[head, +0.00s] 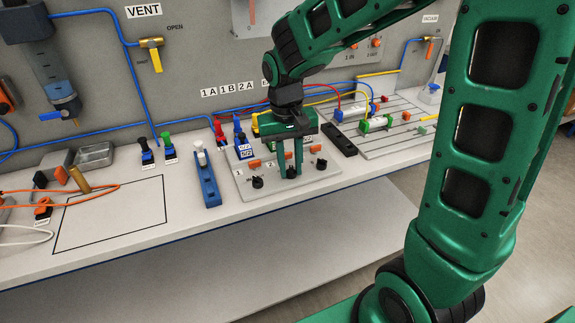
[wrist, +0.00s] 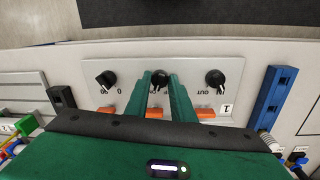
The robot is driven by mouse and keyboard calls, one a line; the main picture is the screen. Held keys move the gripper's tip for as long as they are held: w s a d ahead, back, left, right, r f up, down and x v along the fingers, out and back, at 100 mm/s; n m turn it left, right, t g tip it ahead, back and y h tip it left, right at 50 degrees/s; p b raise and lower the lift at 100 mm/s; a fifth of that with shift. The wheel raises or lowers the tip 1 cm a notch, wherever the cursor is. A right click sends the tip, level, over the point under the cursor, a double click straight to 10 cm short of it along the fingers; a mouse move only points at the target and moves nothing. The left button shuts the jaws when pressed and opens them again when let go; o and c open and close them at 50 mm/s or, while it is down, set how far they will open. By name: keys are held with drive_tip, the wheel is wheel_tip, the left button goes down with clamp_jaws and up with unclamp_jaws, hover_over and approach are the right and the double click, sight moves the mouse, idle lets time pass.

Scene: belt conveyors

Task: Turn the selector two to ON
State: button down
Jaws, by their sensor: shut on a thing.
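Three black selector knobs stand in a row on a light grey panel (head: 272,190). Selector two (head: 291,172) is the middle knob; it also shows between my fingertips in the wrist view (wrist: 160,80). My gripper (head: 290,168) reaches down from above, with its green fingers on either side of this knob, shut on it. The fingers hide much of the knob and its lettering, so I cannot tell its setting. The left knob in the head view (head: 257,182) and the right one (head: 320,163) are free and uncovered.
Orange parts (wrist: 110,111) sit on the panel behind the knobs. A blue bar (head: 207,180) stands left of the panel and a black bar (head: 338,138) right of it. Hoses and valves line the wall behind. The bench front before the knobs is clear.

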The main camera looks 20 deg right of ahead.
drive_tip(key=shift+w+m, duration=0.1)
drive_tip(key=shift+m, duration=0.7)
drive_tip(key=c, duration=1.5)
unclamp_jaws()
drive_tip(key=r, duration=1)
drive_tip(key=shift+w+a+r, duration=0.15)
drive_tip(key=shift+a+r, duration=0.15)
drive_tip(key=shift+r, duration=0.1)
